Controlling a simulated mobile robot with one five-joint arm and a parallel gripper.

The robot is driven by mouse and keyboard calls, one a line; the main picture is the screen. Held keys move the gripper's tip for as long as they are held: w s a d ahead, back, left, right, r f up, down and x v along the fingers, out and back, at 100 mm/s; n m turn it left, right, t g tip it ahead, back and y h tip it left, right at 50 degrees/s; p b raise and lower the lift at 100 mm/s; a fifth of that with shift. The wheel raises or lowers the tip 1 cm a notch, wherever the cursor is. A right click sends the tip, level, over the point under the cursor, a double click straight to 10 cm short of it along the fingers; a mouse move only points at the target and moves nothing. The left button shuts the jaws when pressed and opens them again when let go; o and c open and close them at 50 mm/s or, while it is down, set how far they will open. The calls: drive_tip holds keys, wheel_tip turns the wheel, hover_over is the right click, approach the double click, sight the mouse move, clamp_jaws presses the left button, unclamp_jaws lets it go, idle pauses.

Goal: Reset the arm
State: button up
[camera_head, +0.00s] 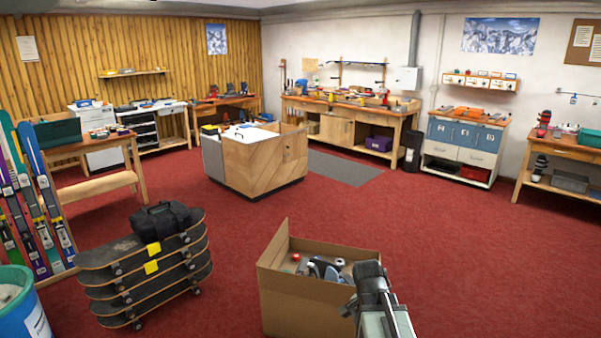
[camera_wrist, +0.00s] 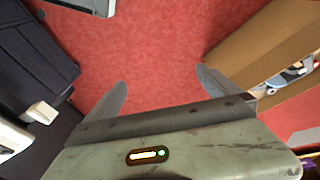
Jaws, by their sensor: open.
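My gripper (camera_wrist: 160,88) is open in the wrist view. Its two fingers stand apart with only red carpet between them, and nothing is held. In the head view my arm (camera_head: 378,300) shows at the bottom, right of centre, in front of the right side of an open cardboard box. The fingertips cannot be made out in the head view. In the wrist view the box lies to the right of the fingers.
The cardboard box (camera_head: 300,300) holds mixed items. A stack of skateboards (camera_head: 145,278) with a black bag (camera_head: 160,221) on top stands to its left. A wooden counter (camera_head: 250,165) stands mid-room. Workbenches line the walls. Red carpet (camera_head: 470,260) is clear at right.

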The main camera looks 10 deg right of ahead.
drive_tip(key=s+a+n+y, duration=0.2)
drive_tip(key=a+n, duration=0.9)
drive_tip(key=a, duration=0.1)
drive_tip(key=shift+a+r+n+p, duration=0.3)
drive_tip(key=shift+a+r+n, duration=0.1)
drive_tip(key=shift+r, duration=0.05)
